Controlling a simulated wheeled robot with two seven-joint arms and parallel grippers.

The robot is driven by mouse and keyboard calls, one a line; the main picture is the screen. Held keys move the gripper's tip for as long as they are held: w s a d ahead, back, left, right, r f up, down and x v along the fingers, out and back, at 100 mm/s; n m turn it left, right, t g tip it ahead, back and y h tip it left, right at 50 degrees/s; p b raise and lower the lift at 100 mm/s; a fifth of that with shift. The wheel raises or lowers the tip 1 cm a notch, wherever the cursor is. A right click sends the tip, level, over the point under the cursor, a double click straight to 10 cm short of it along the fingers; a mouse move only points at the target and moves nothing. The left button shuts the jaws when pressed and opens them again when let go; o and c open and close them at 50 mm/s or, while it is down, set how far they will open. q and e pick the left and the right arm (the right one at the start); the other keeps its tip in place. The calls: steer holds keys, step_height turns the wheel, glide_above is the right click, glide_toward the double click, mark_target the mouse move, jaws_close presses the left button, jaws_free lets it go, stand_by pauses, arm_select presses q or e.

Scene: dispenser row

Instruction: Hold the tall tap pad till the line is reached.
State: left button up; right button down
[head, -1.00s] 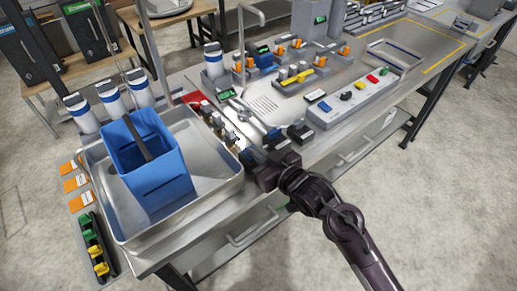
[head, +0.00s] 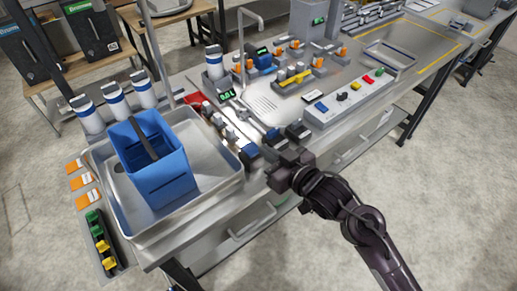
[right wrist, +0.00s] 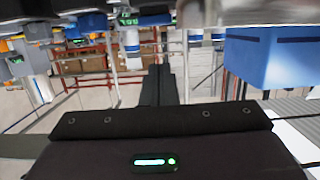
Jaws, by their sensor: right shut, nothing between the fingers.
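A blue bucket (head: 168,178) stands upright in the grey tray sink (head: 217,187), with a dark strip across its opening. A tall metal post (head: 153,55) rises behind it, its top out of frame. A small green display (head: 227,95) seems to read 0.0 L. Small blue-topped pads (head: 250,152) sit along the bench's front edge; I cannot tell which is the tall tap's. My right gripper (head: 264,160) is shut and empty, close to these pads; contact is unclear. In the right wrist view its fingers (right wrist: 161,85) are together, left of the bucket (right wrist: 275,55). My left gripper is not in view.
A curved tap (head: 250,14) stands over the drain area behind the pads. A control box (head: 345,100) with coloured buttons lies to the right. White bottles with blue bands (head: 115,100) stand behind the sink. Orange-and-white cards (head: 82,182) lie at left. Floor at right is clear.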

steer(key=shift+b+v, duration=0.4)
steer(key=shift+v, duration=2.2)
steer(key=shift+w+d+r, duration=0.1)
steer(key=shift+w, duration=0.05)
